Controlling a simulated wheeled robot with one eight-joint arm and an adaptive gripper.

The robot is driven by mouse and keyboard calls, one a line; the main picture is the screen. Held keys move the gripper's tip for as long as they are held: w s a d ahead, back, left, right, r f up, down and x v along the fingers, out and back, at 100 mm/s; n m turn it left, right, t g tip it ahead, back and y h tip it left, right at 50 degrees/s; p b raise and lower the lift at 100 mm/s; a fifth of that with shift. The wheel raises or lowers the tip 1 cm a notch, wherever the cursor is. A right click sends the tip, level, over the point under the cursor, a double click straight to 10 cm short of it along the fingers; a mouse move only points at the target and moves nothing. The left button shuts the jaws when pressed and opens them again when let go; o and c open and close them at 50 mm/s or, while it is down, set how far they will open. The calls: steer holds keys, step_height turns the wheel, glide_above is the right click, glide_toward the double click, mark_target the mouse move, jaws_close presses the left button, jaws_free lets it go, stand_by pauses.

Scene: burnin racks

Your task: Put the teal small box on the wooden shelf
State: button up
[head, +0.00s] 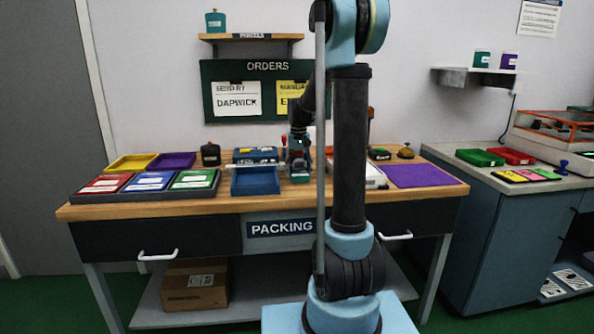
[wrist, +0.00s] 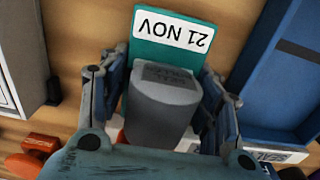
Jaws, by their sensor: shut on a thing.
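The teal small box (wrist: 148,55) has a white "21 NOV" label and a grey block-like top. In the wrist view my gripper (wrist: 160,110) is shut on it, with a finger on either side of the grey part. In the head view my gripper (head: 297,150) is low over the packing table, beside the blue bin. I cannot tell whether the box touches the table. The wooden shelf (head: 228,37) is on the wall above the orders board. A similar teal container (head: 215,23) stands at its left end; the rest of its top looks clear.
On the packing table (head: 145,202) are the blue bin (head: 255,185), a tray of red, blue and green packs, yellow and purple trays, a dark container (head: 210,155) and a purple mat (head: 418,176).

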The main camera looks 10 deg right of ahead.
steer(key=shift+w, duration=0.5)
steer(key=shift+f, duration=0.1)
steer(key=o, duration=1.2)
